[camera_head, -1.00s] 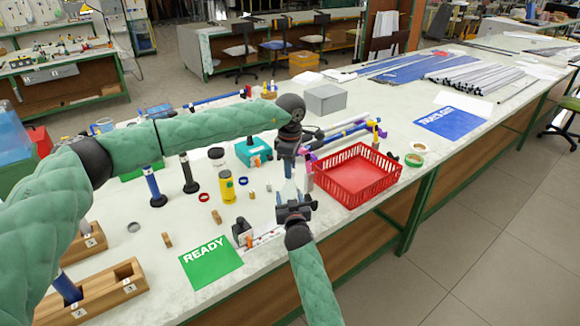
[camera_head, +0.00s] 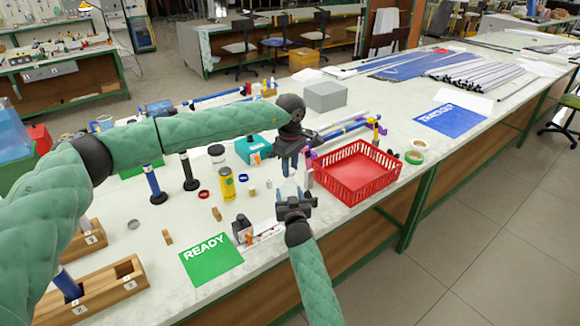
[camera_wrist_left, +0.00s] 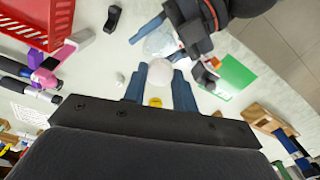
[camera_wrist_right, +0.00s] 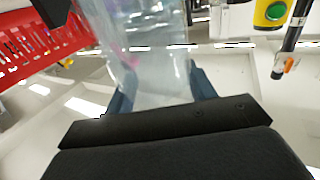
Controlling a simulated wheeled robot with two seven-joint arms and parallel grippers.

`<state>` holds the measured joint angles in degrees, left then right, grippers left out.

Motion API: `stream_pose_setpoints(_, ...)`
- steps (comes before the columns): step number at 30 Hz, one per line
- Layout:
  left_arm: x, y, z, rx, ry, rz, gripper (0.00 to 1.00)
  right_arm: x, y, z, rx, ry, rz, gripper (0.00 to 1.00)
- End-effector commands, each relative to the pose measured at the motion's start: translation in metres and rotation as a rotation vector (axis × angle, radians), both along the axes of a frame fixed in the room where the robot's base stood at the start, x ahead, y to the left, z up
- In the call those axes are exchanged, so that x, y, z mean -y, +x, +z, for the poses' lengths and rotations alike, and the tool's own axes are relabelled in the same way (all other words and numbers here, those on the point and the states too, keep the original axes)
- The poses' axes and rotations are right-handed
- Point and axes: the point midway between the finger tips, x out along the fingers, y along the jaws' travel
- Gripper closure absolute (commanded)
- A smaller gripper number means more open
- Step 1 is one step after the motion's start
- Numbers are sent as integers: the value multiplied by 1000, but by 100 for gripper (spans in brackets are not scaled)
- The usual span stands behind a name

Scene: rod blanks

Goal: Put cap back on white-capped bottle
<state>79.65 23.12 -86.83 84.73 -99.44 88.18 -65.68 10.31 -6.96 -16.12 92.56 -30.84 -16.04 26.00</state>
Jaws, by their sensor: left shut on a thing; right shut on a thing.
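A clear bottle (camera_head: 288,187) stands between my two grippers over the bench, below the left one and above the right. My right gripper (camera_head: 292,201) is shut on it, and the bottle body (camera_wrist_right: 145,50) fills the space between the fingers in the right wrist view. My left gripper (camera_head: 289,169) points down from above and is shut on a round white cap (camera_wrist_left: 160,72). In the left wrist view the cap lies at the fingertips, with the clear bottle (camera_wrist_left: 158,43) close by. Whether the cap touches the bottle's mouth is hidden.
A red basket (camera_head: 350,190) stands close on the right. A yellow bottle (camera_head: 227,185), small loose parts and a green READY mat (camera_head: 211,260) lie to the left. A teal box (camera_head: 251,148) and a grey box (camera_head: 325,97) stand behind.

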Motion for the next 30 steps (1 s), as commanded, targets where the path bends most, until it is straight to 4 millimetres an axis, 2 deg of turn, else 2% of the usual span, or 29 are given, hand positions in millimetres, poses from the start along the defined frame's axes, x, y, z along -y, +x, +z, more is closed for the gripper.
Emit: stream_pose_setpoints(30, -1, 1, 0, 2, 1, -1451, 93, 1, 0, -1, -2, 0, -1, 100)
